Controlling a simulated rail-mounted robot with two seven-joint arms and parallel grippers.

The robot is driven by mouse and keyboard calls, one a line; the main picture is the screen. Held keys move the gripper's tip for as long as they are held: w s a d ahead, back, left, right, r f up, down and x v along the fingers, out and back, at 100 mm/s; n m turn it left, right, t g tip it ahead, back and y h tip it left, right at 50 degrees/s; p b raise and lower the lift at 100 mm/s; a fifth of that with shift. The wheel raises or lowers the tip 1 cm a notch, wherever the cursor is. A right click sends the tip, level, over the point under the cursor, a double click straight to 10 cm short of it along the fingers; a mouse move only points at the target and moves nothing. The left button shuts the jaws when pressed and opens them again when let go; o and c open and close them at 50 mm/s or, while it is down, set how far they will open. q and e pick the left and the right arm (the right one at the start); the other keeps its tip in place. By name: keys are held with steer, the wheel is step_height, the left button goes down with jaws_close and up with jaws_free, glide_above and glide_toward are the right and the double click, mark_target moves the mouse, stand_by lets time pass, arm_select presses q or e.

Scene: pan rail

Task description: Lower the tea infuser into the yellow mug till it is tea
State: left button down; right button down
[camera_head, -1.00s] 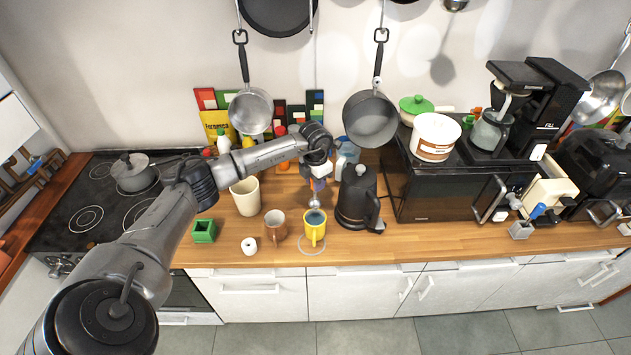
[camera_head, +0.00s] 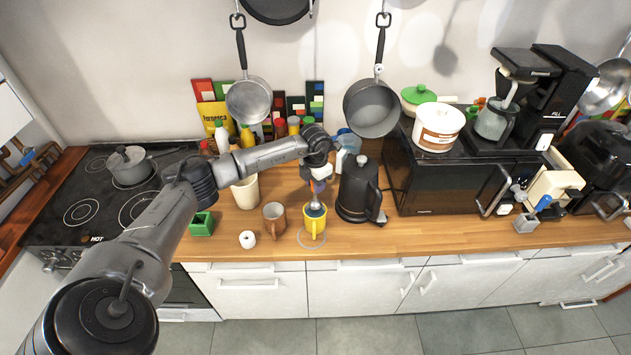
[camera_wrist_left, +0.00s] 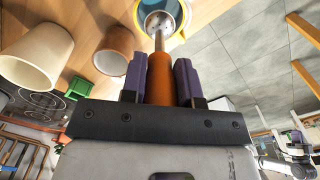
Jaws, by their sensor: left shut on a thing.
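The yellow mug (camera_head: 316,224) stands upright on the wooden counter, inside a thin ring mark. My left gripper (camera_head: 318,186) is above the mug. It is shut on the orange handle of the tea infuser (camera_wrist_left: 160,78), which stands between the two purple fingers (camera_wrist_left: 158,82). The infuser's metal ball (camera_wrist_left: 160,24) is at the mug's mouth in the left wrist view, within the rim outline. In the head view the ball (camera_head: 316,208) sits at the rim and partly hides the inside. How deep it is, and the liquid's colour, I cannot tell.
A brown mug (camera_head: 274,220) stands just left of the yellow mug, and a black kettle (camera_head: 357,192) close to its right. A cream container (camera_head: 245,194), a green box (camera_head: 201,224) and a small white cup (camera_head: 248,240) are further left.

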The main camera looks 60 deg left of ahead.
mark_target(316, 202)
arm_select(q)
step_height(316, 202, down, 7)
steer(key=b, duration=0.4)
steer(key=shift+r, duration=0.2)
steer(key=shift+f+b, duration=0.35)
steer(key=shift+f, duration=0.05)
